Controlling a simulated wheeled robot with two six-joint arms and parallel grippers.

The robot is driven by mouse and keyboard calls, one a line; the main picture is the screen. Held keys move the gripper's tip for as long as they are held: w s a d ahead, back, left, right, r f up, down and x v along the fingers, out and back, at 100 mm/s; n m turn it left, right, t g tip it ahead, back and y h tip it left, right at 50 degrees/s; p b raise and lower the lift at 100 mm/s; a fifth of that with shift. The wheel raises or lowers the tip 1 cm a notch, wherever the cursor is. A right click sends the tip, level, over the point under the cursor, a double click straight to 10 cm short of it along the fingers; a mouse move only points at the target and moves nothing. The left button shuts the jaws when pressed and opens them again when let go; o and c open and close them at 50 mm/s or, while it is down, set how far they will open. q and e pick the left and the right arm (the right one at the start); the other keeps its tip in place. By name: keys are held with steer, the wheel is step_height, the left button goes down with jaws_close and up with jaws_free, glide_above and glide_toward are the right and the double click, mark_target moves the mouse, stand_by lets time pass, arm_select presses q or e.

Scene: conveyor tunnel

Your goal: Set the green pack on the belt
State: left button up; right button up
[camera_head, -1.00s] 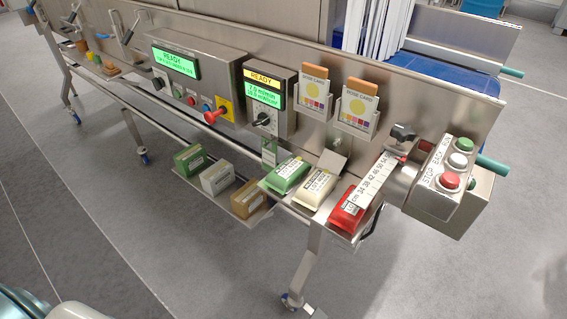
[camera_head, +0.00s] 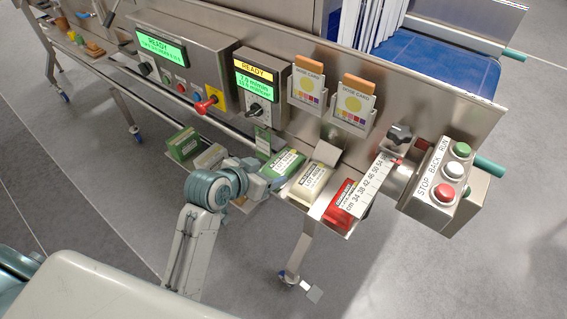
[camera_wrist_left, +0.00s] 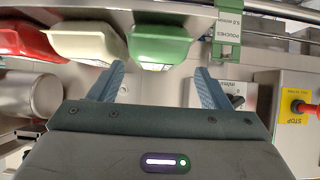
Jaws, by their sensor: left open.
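The green pack (camera_head: 284,162), with a white label, lies on the small steel shelf at the front of the machine. It is leftmost of a row with a cream pack (camera_head: 312,183) and a red pack. My left gripper (camera_head: 272,182) is just in front of the green pack, partly covering its near side. In the left wrist view the open gripper (camera_wrist_left: 160,72) points toward the green pack (camera_wrist_left: 160,55), which shows between and beyond the fingertips; I cannot tell whether they touch. The blue belt (camera_head: 425,68) is behind the steel side wall. My right gripper is out of view.
Boxes, including a green one (camera_head: 183,145), sit on a lower tray at left. A button box (camera_head: 440,185) stands at right. Dose card holders (camera_head: 350,108) are on the wall.

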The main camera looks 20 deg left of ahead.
mark_target(284, 165)
arm_select(q)
steer(key=x, duration=0.3)
steer(key=shift+w+d, duration=0.1)
steer(key=shift+w, duration=0.05)
steer(key=p+x, duration=0.2)
steer(key=x, duration=0.3)
steer(key=shift+d+r, duration=0.15)
steer(key=shift+d, duration=0.05)
steer(key=shift+w, duration=0.15)
steer(key=c, duration=1.1)
